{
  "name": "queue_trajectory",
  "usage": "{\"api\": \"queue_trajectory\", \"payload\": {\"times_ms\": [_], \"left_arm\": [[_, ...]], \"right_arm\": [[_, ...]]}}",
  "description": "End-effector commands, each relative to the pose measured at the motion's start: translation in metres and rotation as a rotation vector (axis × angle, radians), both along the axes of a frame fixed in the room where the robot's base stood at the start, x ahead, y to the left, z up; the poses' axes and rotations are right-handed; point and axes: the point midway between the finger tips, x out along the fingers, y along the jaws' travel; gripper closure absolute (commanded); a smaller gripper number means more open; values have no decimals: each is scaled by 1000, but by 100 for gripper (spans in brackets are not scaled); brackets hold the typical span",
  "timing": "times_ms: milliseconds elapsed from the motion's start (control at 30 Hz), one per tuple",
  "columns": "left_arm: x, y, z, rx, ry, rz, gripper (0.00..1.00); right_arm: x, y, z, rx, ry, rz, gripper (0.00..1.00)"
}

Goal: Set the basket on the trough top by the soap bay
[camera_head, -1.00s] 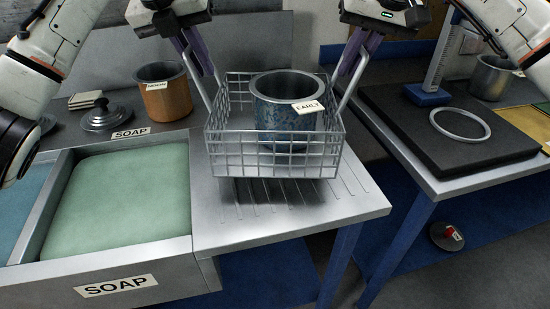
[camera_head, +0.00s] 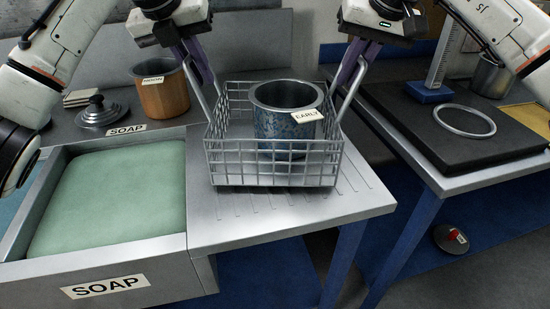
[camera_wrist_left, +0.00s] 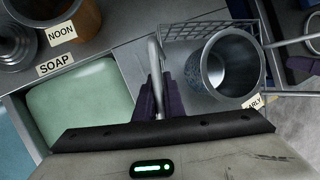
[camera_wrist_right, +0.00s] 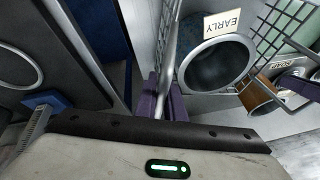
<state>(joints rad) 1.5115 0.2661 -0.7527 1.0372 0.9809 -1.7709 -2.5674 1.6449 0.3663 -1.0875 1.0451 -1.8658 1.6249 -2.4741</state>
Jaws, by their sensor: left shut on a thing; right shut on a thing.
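The wire basket (camera_head: 230,184) is level over the ribbed trough top (camera_head: 225,232), right of the soap bay (camera_head: 112,195) with its green pad. I cannot tell whether its bottom touches the metal. A blue speckled pot (camera_head: 283,125) tagged EARLY stands upright in it; it also shows in the left wrist view (camera_wrist_left: 222,70) and right wrist view (camera_wrist_right: 213,65). My left gripper (camera_head: 202,68) is shut on the basket's left handle, also seen in the left wrist view (camera_wrist_left: 153,98). My right gripper (camera_head: 350,72) is shut on its right handle.
Behind the bay are a copper pot (camera_head: 163,95) tagged NOON and a dark lid (camera_head: 98,112). At right, a bench has a black slab (camera_head: 455,140) with a metal ring (camera_head: 464,121) and a blue-footed gauge (camera_head: 430,92). A gap separates the bench from the trough.

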Motion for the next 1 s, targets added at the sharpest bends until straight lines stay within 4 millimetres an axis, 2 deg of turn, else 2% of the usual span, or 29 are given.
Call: {"api": "queue_trajectory", "payload": {"times_ms": [33,200,233,333,667,833,1000], "left_arm": [[-1,-7,-3,-8,-7,-13,100],[-1,-7,-14,-8,-7,-13,100],[-1,-7,-13,-7,-3,-12,88],[-1,-6,-12,-5,-2,-11,72],[-1,-2,-10,-3,-2,-4,72],[-9,2,10,-2,-4,-5,72],[-22,9,44,-3,-6,-5,72]], "right_arm": [[-1,8,-3,8,-6,19,100],[-2,9,-13,8,-6,19,100],[-2,8,-13,7,-2,18,88],[-2,7,-12,5,-2,15,72],[-1,3,-12,2,0,5,72],[0,2,-12,2,0,4,72],[0,2,-12,1,0,3,72]]}}
